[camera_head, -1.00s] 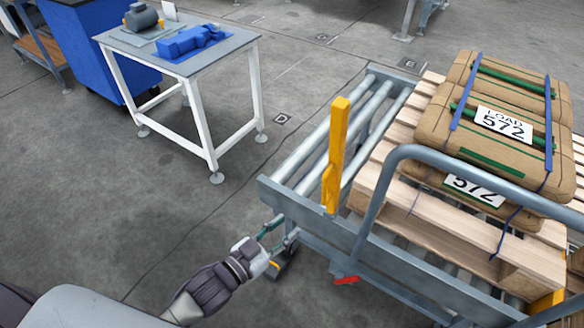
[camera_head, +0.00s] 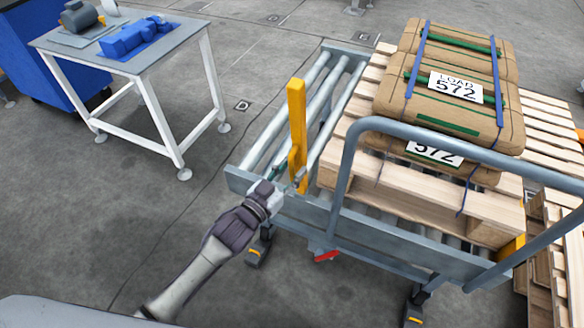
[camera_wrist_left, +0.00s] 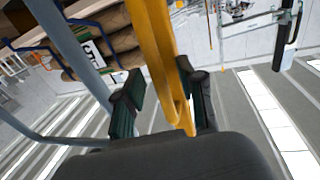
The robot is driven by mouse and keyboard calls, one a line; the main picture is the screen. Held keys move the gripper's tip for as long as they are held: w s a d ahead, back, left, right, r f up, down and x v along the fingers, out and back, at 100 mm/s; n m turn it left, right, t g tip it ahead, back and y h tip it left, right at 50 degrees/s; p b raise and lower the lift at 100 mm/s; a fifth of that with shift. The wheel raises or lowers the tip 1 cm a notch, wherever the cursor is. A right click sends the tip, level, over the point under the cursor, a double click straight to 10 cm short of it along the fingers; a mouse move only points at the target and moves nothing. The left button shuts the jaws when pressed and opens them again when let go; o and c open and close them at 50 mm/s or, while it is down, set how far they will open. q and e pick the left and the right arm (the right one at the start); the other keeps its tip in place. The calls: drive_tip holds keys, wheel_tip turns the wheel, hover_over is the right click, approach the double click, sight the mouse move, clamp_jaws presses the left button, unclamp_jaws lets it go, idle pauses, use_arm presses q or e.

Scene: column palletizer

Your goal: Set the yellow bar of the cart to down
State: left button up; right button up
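The yellow bar (camera_head: 297,118) stands upright at the near left corner of the cart (camera_head: 395,238). My left gripper (camera_head: 287,177) is at the lower part of the bar in the head view. In the left wrist view the bar (camera_wrist_left: 154,40) runs between the two dark green finger pads of the left gripper (camera_wrist_left: 160,88). The fingers are apart, with a gap showing between the left pad and the bar. My right gripper is in neither view.
Brown sacks (camera_head: 455,62) labelled 572 lie on a wooden pallet (camera_head: 430,200) on the cart's rollers. A curved grey handrail (camera_head: 345,165) rises right of the bar. A table (camera_head: 165,50) with blue parts stands at the upper left. Grey floor is clear between.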

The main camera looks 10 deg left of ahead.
use_arm(q)
drive_tip(key=shift+w+d, duration=0.1)
drive_tip(key=shift+w, duration=0.1)
drive_tip(key=c, duration=0.7)
clamp_jaws()
